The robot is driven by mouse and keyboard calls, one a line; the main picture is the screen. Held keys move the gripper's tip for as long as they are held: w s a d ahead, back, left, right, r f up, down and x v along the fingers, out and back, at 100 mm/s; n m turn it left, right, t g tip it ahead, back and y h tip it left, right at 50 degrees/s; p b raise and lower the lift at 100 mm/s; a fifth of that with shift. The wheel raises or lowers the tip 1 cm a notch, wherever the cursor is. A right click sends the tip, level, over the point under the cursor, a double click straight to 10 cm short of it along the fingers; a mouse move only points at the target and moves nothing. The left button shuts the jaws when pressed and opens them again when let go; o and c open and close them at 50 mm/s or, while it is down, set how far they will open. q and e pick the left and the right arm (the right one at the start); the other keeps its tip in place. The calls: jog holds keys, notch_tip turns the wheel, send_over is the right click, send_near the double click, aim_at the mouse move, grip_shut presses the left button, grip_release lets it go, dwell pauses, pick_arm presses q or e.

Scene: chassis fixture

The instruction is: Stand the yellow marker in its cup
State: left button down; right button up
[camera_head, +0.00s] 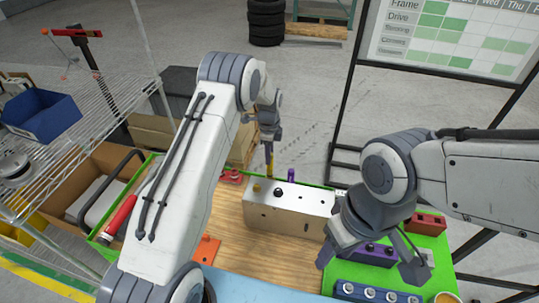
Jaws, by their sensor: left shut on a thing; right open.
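The yellow marker (269,162) is held upright by my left gripper (268,143), which is shut on its upper part. The marker's lower end is dark and shows just above or behind the white block (318,204). A small yellow round piece (257,188) and a black round piece (278,191) are on top of that block. I cannot tell whether either is the marker's cup. My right gripper (369,263) is open, pointing down at the front right, with its fingers apart over the green mat and the purple block.
A purple piece (291,175) stands behind the white block. A purple block (374,254) and a blue-grey block (372,292) lie at the right, with a red brick (427,224) behind. An orange plate (206,249) lies on the wooden board (239,247).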

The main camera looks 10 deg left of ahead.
pick_arm(q)
jog(key=shift+f+b, duration=2.25)
jog(key=shift+f, duration=0.8)
jog(key=c, duration=0.6)
grip_release()
jog(key=shift+r, duration=0.1)
notch_tip(320, 180, up, 9)
jog(key=p, duration=0.5)
jog(key=shift+p, duration=0.35)
